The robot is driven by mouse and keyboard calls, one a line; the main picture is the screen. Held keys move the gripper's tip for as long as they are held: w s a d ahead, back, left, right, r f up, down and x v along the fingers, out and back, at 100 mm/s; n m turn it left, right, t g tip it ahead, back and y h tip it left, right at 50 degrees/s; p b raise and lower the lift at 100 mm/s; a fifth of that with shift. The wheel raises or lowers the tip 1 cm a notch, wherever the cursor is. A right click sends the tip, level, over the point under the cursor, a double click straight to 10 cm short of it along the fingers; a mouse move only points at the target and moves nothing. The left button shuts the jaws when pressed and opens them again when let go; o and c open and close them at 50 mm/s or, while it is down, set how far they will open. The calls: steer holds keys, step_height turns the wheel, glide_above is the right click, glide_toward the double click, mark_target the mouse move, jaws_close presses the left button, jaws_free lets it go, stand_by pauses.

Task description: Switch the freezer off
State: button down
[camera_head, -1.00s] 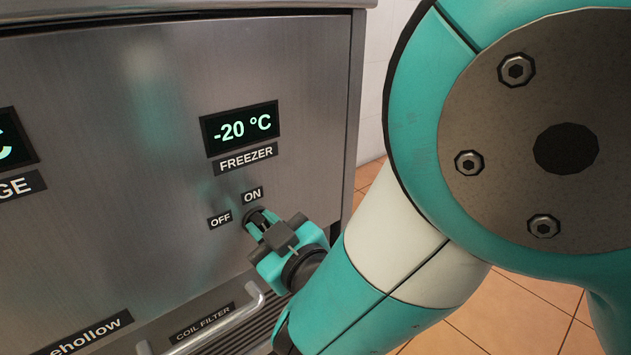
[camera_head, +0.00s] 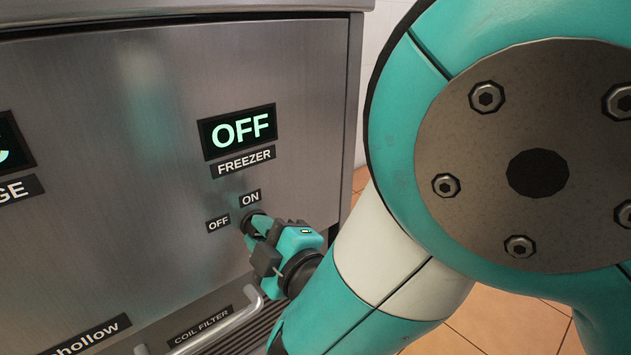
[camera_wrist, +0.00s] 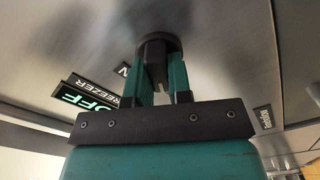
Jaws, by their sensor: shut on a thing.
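The freezer display (camera_head: 238,131) reads OFF in lit letters above the FREEZER label (camera_head: 243,162). Below it are the ON label (camera_head: 250,198) and the OFF label (camera_head: 218,223) beside a dark round knob (camera_head: 249,220). My gripper (camera_head: 262,229) is shut on the knob at the panel and hides most of it. In the wrist view, both fingers (camera_wrist: 160,75) close around the knob (camera_wrist: 158,46). The display also shows in the wrist view (camera_wrist: 84,97), at a steep slant.
The steel panel (camera_head: 130,200) carries a second display (camera_head: 12,145), cut off at the left edge. Below my gripper are a bar handle (camera_head: 215,325), a COIL FILTER label (camera_head: 200,326) and slats. Tiled floor (camera_head: 500,320) lies to the right.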

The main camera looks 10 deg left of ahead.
stand_by(0.5)
steer(key=c, duration=1)
jaws_free()
steer(key=shift+c, duration=0.2)
